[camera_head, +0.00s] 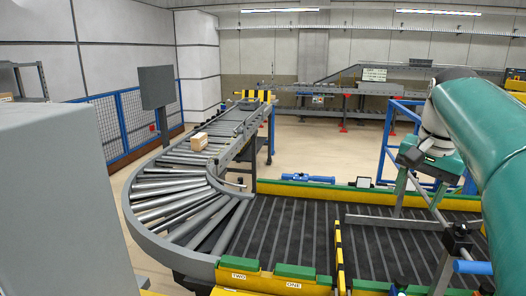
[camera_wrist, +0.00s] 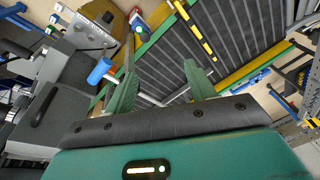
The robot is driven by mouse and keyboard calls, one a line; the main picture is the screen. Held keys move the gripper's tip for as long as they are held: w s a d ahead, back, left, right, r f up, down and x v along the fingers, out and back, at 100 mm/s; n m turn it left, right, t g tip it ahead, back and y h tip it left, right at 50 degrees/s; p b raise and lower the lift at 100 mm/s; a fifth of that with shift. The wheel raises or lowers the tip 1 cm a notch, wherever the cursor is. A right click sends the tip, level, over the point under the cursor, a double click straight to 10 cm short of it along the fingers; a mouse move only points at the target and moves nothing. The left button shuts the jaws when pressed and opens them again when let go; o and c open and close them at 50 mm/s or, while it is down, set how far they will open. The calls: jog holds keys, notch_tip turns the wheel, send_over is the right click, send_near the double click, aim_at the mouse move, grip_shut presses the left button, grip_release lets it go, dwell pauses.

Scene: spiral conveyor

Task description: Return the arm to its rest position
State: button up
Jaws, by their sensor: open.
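My gripper (camera_head: 420,192) is at the right of the head view, at the end of my green arm, pointing down above the dark ribbed deck (camera_head: 290,228). In the wrist view my gripper (camera_wrist: 161,75) shows two green fingers spread well apart with nothing between them. The arm is bent and held out in front of the body, and its upper part fills the right edge of the head view.
A curved roller conveyor (camera_head: 152,205) runs from the left to the back, with a small cardboard box (camera_head: 200,141) on it. Yellow-green rails border the deck. A grey post with a blue handle (camera_head: 472,267) stands close under the arm. Blue frames (camera_head: 388,150) stand behind.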

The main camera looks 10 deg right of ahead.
jog(key=s+a+f+n+t, duration=0.1)
jog(key=s+a+f+n, duration=0.3)
jog(key=s+a+f, duration=0.3)
jog(key=s+a+f+n+t, duration=0.2)
jog(key=s+a+f+n, duration=0.3)
jog(key=a+f, duration=0.6)
jog(key=shift+s+a+f+n, duration=0.3)
jog(key=shift+s+a, duration=0.85)
jog(key=shift+a, duration=0.05)
jog(key=c, duration=0.4)
jog(key=shift+a, duration=0.1)
